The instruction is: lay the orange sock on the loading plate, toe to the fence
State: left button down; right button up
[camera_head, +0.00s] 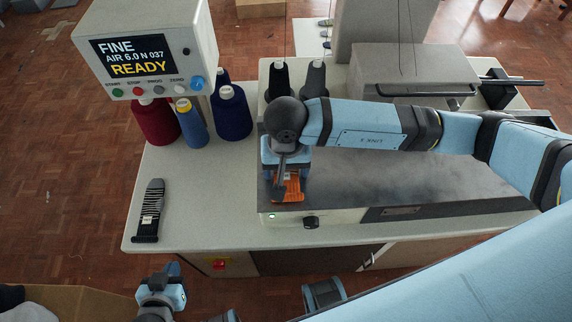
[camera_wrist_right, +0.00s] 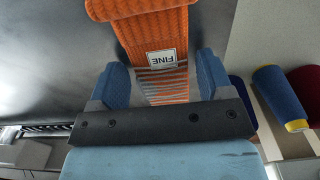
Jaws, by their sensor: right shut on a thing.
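The orange sock (camera_head: 288,190) is at the left end of the dark metal loading plate (camera_head: 400,182), under my right gripper (camera_head: 285,178). In the right wrist view the sock (camera_wrist_right: 160,28) shows a white tag reading FINE and a grey-striped part between the blue fingers of my right gripper (camera_wrist_right: 166,84). My right gripper is shut on the sock. Whether the sock touches the plate is hard to tell, and its toe and the fence cannot be made out. My left gripper (camera_head: 168,282) is low at the front left, away from the sock; its jaw opening is unclear.
A black and grey striped sock (camera_head: 149,210) lies on the left of the table (camera_head: 215,225). Thread cones, including a dark red one (camera_head: 155,122) and a blue one (camera_head: 232,112), stand behind it. The control box screen (camera_head: 135,57) reads FINE and READY. The table's left front is otherwise clear.

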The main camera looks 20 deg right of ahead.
aim_at(286, 172)
jog(key=shift+f, duration=0.15)
jog(key=o, duration=0.5)
jog(key=shift+b, duration=0.35)
jog(key=shift+c, duration=0.2)
jog(key=o, duration=0.4)
jog(key=shift+o, duration=0.2)
jog(key=shift+r+p, duration=0.4)
jog(key=shift+p, duration=0.1)
notch_tip(286, 172, up, 12)
jog(key=b, duration=0.1)
jog(key=shift+f+b, duration=0.2)
jog(key=shift+b, duration=0.1)
